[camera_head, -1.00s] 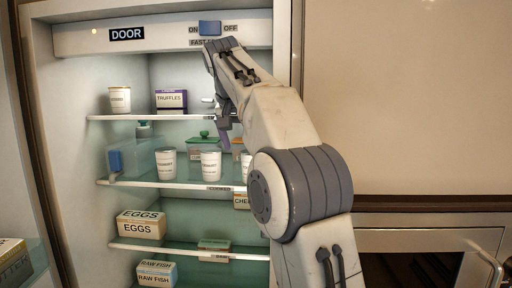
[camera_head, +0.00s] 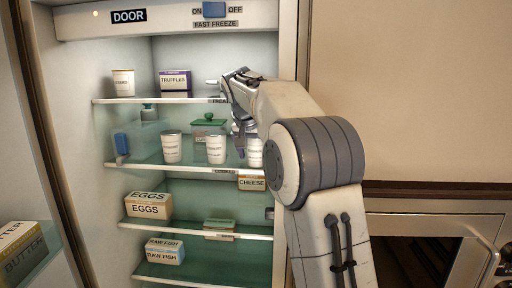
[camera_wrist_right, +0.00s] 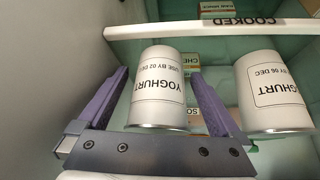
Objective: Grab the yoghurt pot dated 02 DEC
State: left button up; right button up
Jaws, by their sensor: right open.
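The white yoghurt pot (camera_wrist_right: 160,85) reading USE BY 02 DEC shows upside down in the right wrist view. It appears to be the rightmost pot (camera_head: 255,153) on the middle shelf in the head view, partly hidden by my right arm. My right gripper (camera_head: 239,130) is open at that pot, coming from above. In the wrist view its purple fingers lie on either side of the pot, with gaps showing. A second yoghurt pot (camera_wrist_right: 274,92), dated 06 DEC, stands beside it, outside the fingers. My left gripper is out of view.
The upper shelf (camera_head: 140,100) is close above. The fridge side wall (camera_wrist_right: 50,60) is near the gripper.

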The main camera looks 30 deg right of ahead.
jog(key=shift+f, duration=0.2)
jog(key=c, duration=1.5)
jog(key=shift+c, duration=0.3)
jog(key=shift+r, duration=0.1)
jog(key=shift+w+r, duration=0.1)
jog(key=shift+r, duration=0.05)
